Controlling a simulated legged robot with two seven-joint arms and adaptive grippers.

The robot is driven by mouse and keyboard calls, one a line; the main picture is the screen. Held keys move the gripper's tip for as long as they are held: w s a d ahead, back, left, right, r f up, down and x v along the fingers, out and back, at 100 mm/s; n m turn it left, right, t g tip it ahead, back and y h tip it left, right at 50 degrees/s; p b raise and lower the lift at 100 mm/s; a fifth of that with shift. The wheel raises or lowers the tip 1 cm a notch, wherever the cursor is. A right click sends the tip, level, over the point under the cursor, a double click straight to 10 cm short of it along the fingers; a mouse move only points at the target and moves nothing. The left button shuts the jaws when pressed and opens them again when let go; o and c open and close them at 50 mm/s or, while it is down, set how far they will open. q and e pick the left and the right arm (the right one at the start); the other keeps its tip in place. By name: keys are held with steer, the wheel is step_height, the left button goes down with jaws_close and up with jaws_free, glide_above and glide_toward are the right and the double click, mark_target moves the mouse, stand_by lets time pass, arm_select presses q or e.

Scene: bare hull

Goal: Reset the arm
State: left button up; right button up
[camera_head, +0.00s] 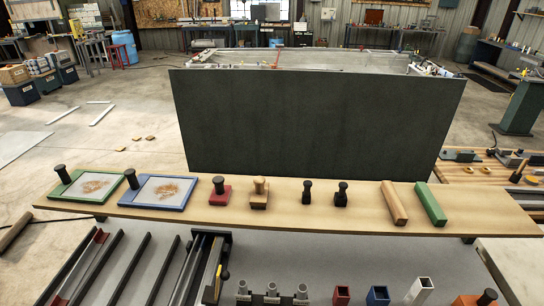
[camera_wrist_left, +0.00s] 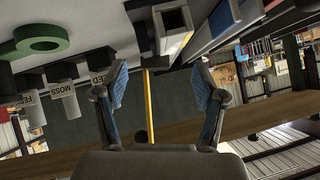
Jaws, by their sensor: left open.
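My left gripper (camera_wrist_left: 160,92) shows in the left wrist view, with its two blue-padded fingers spread apart and nothing between them. Behind the gap are a thin yellow bar and dark surfaces. The wrist picture looks tilted or upside down. Neither gripper can be made out in the head view, and my right gripper shows in no view.
A wooden shelf (camera_head: 325,211) crosses the head view, bearing framed trays, stampers and a green block (camera_head: 430,204). A dark panel (camera_head: 315,120) stands behind it. Square tubes (camera_head: 377,296) stand in front. The wrist view shows a green ring (camera_wrist_left: 35,46) and labelled holders (camera_wrist_left: 66,100).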

arm_select(q)
steer(key=s+d+f+g+h, duration=0.1)
steer(key=s+f+g, duration=0.6)
steer(key=s, duration=0.6)
steer(key=s+f+g, duration=0.1)
steer(key=s+f, duration=0.1)
steer(key=f, duration=1.3)
steer(key=s+f, duration=0.2)
steer(key=f, duration=1.2)
steer(key=s+a+f+g, duration=0.1)
steer(key=s+a+f, duration=0.1)
steer(key=s+f, duration=1.1)
steer(key=s, duration=0.3)
steer(key=shift+s+a+f, duration=0.3)
steer(key=shift+a+f, duration=0.05)
